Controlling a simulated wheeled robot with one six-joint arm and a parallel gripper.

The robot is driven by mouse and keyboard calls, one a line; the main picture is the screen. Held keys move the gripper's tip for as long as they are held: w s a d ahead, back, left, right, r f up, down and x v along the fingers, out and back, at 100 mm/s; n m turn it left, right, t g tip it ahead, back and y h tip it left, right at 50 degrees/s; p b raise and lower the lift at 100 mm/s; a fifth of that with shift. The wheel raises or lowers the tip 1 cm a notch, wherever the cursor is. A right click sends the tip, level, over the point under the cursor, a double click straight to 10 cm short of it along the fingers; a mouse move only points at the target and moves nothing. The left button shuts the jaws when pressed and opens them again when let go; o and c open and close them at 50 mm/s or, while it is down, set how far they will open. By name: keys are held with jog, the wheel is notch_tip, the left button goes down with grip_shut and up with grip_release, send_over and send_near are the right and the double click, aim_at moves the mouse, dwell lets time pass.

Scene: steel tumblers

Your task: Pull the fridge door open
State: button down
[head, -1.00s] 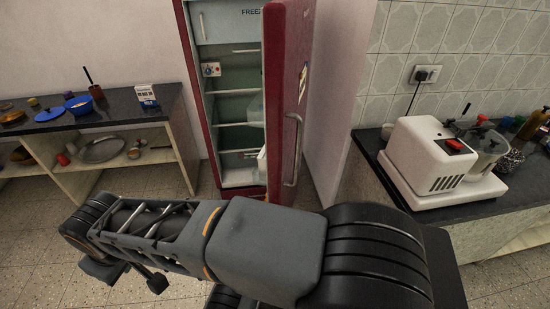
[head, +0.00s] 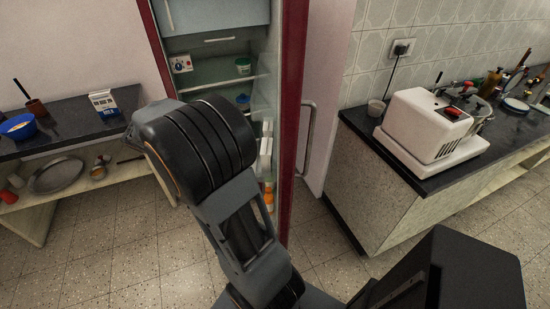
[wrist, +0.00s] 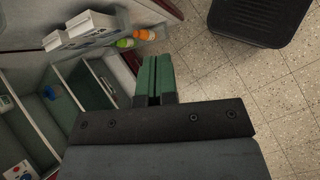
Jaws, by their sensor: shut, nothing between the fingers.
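The fridge (head: 218,50) stands open in the head view, its shelves in plain sight. Its red-edged door (head: 293,100) is swung out toward me on the right, seen nearly edge-on. The long metal handle (head: 308,130) is on the door's outer side. The door's inner side carries white cartons and an orange-topped bottle. In the wrist view, my gripper (wrist: 155,72) has its green fingers shut together with nothing between them. The fridge shelves (wrist: 85,85) lie to its left and the stocked door racks above left. In the head view my arm hides the fridge's lower part and the gripper.
A white appliance (head: 432,125) stands on the dark right counter (head: 378,140), whose corner lies near the door. A low shelf unit (head: 70,145) with a blue bowl (head: 18,126) stands left. Bare tiled floor (head: 120,225) lies between them.

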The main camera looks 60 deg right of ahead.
jog(key=w+d+f+n+g+h+b, duration=0.1)
jog(key=d+f+g+h, duration=0.1)
jog(key=d+f+g, duration=0.45)
jog(key=w+d+f+n+g+h+b, duration=0.1)
jog(key=d+f+g+h, duration=0.15)
jog(key=d, duration=0.65)
jog(key=p+x, duration=0.2)
jog(key=x, duration=1.1)
jog(key=shift+s+a+r+g+y+p, duration=0.2)
jog(key=shift+s+a+g+y+p, duration=0.15)
jog(key=shift+y+p, duration=0.1)
